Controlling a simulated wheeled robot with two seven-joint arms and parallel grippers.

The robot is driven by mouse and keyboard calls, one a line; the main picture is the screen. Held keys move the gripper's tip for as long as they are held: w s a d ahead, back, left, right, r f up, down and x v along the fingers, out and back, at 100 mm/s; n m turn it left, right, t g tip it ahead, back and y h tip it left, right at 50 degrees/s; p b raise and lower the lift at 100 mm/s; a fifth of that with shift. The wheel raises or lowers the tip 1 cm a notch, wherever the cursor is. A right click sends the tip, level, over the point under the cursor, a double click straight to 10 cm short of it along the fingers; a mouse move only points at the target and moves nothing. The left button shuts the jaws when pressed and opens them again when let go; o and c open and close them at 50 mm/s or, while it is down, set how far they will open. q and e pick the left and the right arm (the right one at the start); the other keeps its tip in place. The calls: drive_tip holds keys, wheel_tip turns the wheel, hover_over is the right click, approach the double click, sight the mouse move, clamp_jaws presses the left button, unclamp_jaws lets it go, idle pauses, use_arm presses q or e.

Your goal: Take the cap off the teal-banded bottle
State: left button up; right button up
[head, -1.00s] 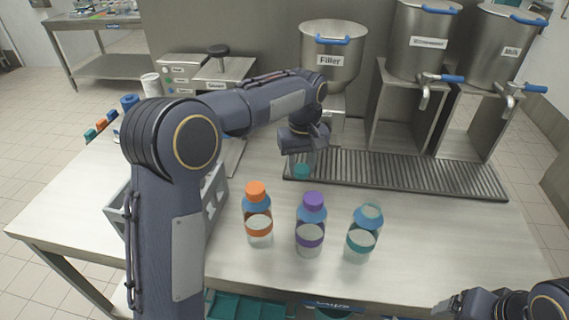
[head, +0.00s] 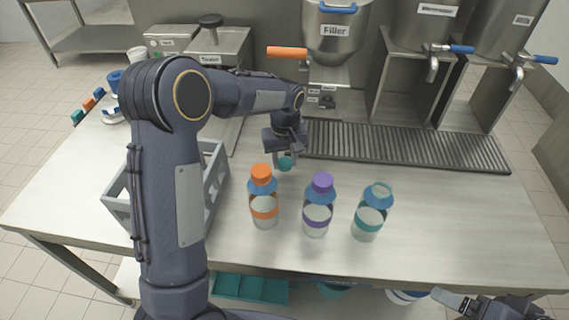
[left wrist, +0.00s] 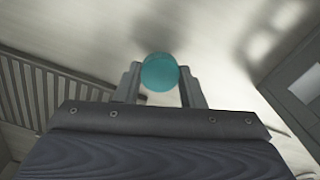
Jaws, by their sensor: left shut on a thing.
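The teal-banded bottle (head: 370,212) stands upright on the table at the right end of a row of bottles, and its neck is open with no cap on it. My left gripper (head: 284,162) is shut on a teal cap (head: 285,164), held above the table behind the orange-capped bottle. The cap also shows between the fingers in the left wrist view (left wrist: 160,72). My right gripper (head: 447,300) is at the lower right edge, far from the bottles; its finger state is unclear.
An orange-capped bottle (head: 264,200) and a purple-capped bottle (head: 318,208) stand left of the teal-banded one. A grey crate (head: 214,190) is at the left. The drip grate (head: 410,146) and filler (head: 335,40) are behind. The table front right is clear.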

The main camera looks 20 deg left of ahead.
sight(285, 162)
use_arm(q)
wheel_tip(285, 162, down, 3)
drive_tip(key=shift+r, duration=0.1)
drive_tip(key=shift+f, duration=0.2)
drive_tip(key=o, duration=1.1)
drive_tip(key=shift+r, duration=0.1)
